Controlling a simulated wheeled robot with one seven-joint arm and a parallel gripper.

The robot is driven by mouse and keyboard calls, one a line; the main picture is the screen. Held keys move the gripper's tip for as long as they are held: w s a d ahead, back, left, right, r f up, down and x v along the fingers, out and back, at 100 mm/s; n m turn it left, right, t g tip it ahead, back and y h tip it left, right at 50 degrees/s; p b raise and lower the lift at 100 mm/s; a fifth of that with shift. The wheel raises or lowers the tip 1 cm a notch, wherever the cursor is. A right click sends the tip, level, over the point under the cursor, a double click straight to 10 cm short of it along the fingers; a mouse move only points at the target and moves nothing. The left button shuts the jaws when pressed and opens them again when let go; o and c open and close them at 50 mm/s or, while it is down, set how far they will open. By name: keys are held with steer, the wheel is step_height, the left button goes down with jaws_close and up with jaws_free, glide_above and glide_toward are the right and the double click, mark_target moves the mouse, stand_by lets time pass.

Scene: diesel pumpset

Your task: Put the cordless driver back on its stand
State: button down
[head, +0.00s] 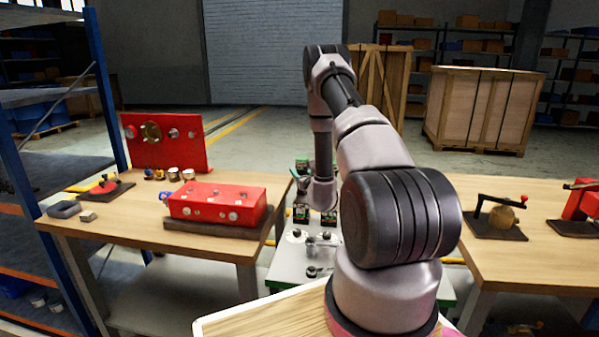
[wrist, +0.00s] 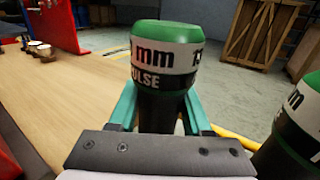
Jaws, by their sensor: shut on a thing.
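In the wrist view a cordless driver (wrist: 163,62), with a green cap, a white band reading "mm" and a black band reading "PULSE", stands between the teal fingers of my gripper (wrist: 160,108). The fingers are shut on its dark lower part. A second, similar green, white and black driver (wrist: 294,125) is at the right edge of the wrist view, apart from my gripper. In the head view my arm hides most of the gripper area. Small green and black items (head: 300,213) show beside the arm's end. I cannot make out which part is the stand.
A white-topped bench (head: 290,262) lies between two wooden tables. The left table (head: 110,222) carries a red block (head: 216,203) and a red upright panel (head: 165,143). The right table (head: 500,258) carries a crank device (head: 497,217). Wooden crates (head: 480,105) stand behind on the floor.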

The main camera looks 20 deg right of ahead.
steer(key=shift+f, duration=0.45)
steer(key=shift+c, duration=1.3)
jaws_free()
steer(key=shift+f, duration=0.1)
steer(key=shift+s, duration=0.1)
steer(key=s, duration=1)
steer(key=shift+s+a, duration=0.3)
steer(key=shift+a, duration=0.1)
steer(key=shift+a, duration=0.1)
